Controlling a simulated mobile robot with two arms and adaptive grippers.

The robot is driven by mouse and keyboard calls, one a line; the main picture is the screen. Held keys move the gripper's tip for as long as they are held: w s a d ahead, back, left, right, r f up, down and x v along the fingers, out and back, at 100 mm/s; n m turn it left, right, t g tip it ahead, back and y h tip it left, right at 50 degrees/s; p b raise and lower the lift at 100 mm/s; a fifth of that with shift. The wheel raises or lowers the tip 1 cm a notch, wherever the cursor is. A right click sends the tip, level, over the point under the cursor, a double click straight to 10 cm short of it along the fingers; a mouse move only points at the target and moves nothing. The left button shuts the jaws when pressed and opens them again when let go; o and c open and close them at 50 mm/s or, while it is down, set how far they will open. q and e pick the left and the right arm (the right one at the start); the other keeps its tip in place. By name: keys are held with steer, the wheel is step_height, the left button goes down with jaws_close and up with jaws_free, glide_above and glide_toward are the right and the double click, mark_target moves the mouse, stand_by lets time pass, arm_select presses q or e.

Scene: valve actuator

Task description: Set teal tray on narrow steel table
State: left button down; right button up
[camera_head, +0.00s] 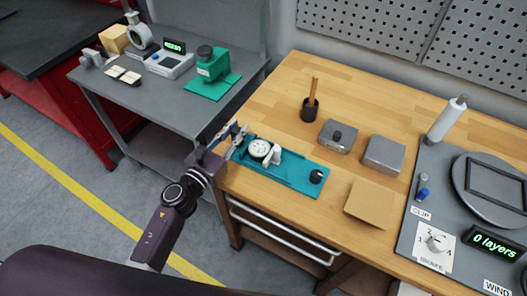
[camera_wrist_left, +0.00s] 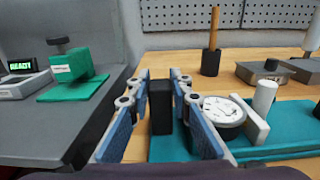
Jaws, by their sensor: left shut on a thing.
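The teal tray (camera_head: 300,178) lies on the wooden workbench, near its front left corner. It carries a white round dial gauge (camera_head: 261,149) and a white upright piece (camera_head: 273,155), and a black knob (camera_head: 316,176) stands at its right end. My left gripper (camera_head: 237,141) is at the tray's left end. In the left wrist view its blue-padded fingers (camera_wrist_left: 160,108) are on either side of a dark upright handle (camera_wrist_left: 161,106) at that end. The narrow steel table (camera_head: 120,92) is grey and stands left of the bench. My right gripper is not in view.
The steel table holds a green device (camera_head: 212,68), a grey display unit (camera_head: 170,64) and small parts; its front part is bare. On the bench (camera_head: 270,100) are a brown-handled tool in a dark cup (camera_head: 311,107), grey blocks (camera_head: 383,154), a tan pad (camera_head: 371,204) and a winding station (camera_head: 430,220).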

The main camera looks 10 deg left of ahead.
arm_select(q)
steer(key=shift+r, duration=0.2)
steer(key=shift+r, duration=0.3)
step_height(320, 180, up, 19)
steer(key=p, duration=1)
steer(key=s+d+f+n+y+b, duration=0.2)
steer(key=s+f+b, duration=0.5)
steer(key=s+f, duration=0.45)
steer(key=s+a+r+n+t+y+b, duration=0.1)
steer(key=s+a+y+b, duration=0.3)
steer(key=s, duration=0.6)
steer(key=shift+s+n+b, duration=0.35)
steer(key=shift+n+b, duration=0.05)
steer(key=shift+n, duration=0.1)
